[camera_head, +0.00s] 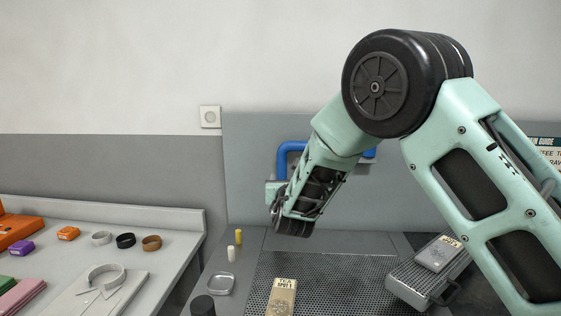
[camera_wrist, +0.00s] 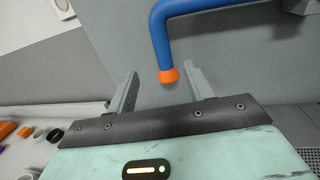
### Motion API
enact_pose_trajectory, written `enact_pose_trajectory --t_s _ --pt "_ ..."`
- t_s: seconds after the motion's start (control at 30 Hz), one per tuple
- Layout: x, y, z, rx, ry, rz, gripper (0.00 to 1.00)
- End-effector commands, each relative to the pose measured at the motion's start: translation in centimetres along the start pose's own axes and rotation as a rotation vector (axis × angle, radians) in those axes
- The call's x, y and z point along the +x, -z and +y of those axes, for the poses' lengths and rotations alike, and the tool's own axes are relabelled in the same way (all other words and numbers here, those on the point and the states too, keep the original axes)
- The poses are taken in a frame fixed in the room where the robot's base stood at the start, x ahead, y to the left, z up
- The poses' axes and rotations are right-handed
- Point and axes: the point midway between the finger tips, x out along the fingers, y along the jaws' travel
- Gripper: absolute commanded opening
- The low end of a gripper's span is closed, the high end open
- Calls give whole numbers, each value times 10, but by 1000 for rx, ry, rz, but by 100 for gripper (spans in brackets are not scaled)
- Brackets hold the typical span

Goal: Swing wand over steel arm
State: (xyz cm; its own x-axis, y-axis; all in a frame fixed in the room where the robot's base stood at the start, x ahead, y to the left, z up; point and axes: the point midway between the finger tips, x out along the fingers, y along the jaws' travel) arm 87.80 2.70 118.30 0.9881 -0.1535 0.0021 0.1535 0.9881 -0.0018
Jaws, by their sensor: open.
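The wand (camera_head: 290,148) is a blue bent tube on the back panel, partly hidden behind my arm in the head view. In the wrist view the blue wand (camera_wrist: 163,35) hangs down to an orange tip. My gripper (camera_wrist: 160,88) is open, and the orange tip shows between its two fingers; I cannot tell the depth between them. In the head view my gripper end is in front of the wand and its fingers are hard to make out.
The back panel (camera_head: 245,180) stands close behind.

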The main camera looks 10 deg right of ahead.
Motion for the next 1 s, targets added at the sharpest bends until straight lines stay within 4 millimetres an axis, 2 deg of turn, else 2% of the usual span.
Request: enact_pose_trajectory --t_s 0.3,0.6,0.8,1.0 --pt "64 -3 -2 1 4 1 52" --pt "119 -2 -2 2 4 2 52" --pt "145 -1 -1 2 3 2 52" --pt "157 0 -1 3 2 2 52"
